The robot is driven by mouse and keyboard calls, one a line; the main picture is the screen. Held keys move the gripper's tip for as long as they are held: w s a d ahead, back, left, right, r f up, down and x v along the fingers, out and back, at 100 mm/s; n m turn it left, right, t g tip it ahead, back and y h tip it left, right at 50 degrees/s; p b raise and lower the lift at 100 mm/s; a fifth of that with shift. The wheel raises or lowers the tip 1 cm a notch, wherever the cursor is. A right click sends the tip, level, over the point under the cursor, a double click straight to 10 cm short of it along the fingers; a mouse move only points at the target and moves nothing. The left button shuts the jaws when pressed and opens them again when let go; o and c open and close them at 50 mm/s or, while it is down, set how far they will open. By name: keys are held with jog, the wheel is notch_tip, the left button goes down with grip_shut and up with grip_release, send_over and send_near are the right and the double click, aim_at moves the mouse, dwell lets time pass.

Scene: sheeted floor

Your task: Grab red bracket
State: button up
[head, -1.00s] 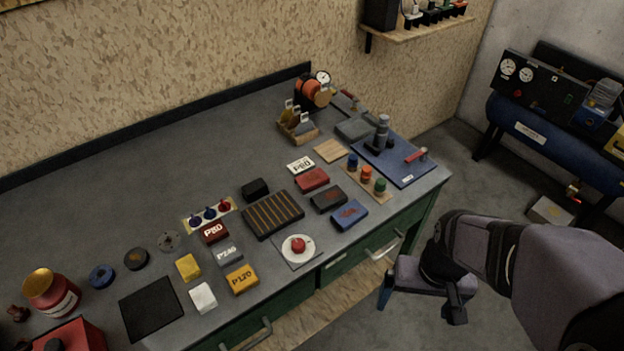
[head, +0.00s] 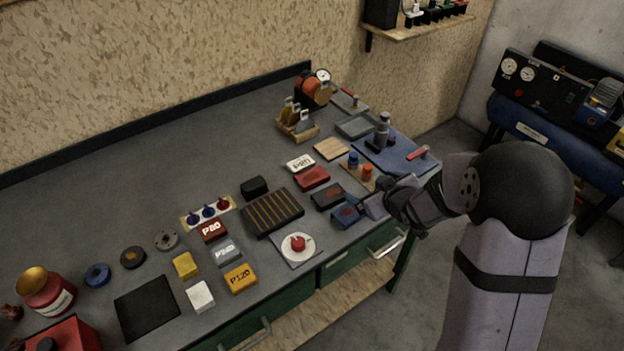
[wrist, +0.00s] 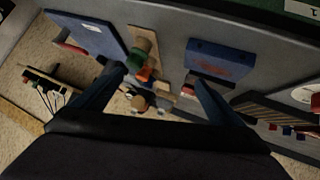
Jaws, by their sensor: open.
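No part is clearly a bracket. A long red piece (head: 417,153) lies on the blue board at the bench's right end; it also shows on that board at the upper left of the wrist view (wrist: 70,46). A red block (head: 312,178) lies behind the dark block. I cannot tell which of these is the red bracket. My gripper (wrist: 158,88) is open and empty above the front right of the bench. In the head view it is beside the blue block (head: 346,215), and it partly covers the wooden strip's front end.
The blue board (head: 398,168) carries a dark upright stand (head: 381,133). Small capped pots (head: 367,172) stand on a wooden strip. A dark block (head: 327,197) and a ribbed dark pad (head: 272,212) lie left of my gripper. The bench's left rear is clear.

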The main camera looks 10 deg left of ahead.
jog(key=a+y, duration=0.1)
jog(key=w+a+n+y, duration=0.1)
jog(key=a, duration=0.1)
jog(key=a+y, duration=0.1)
jog(key=a, duration=0.1)
jog(key=shift+w+a+f+n+t, duration=0.15)
jog(key=shift+w+f+n+t, duration=0.05)
jog(key=shift+w+n+t, duration=0.2)
jog(key=m+y, duration=0.1)
jog(key=y, duration=0.1)
send_near(312, 176)
jog(key=shift+w+d, duration=0.3)
jog(key=shift+w, duration=0.3)
jog(key=shift+s+a+f+m, duration=0.2)
jog(key=shift+a+m, duration=0.1)
jog(key=shift+m, duration=0.1)
jog(key=shift+x, duration=1.15)
jog(key=shift+p+x, duration=1.1)
jog(key=shift+x, duration=0.6)
jog(key=shift+w+a+f, duration=0.25)
jog(key=shift+w+a, duration=0.2)
jog(key=shift+a, duration=0.25)
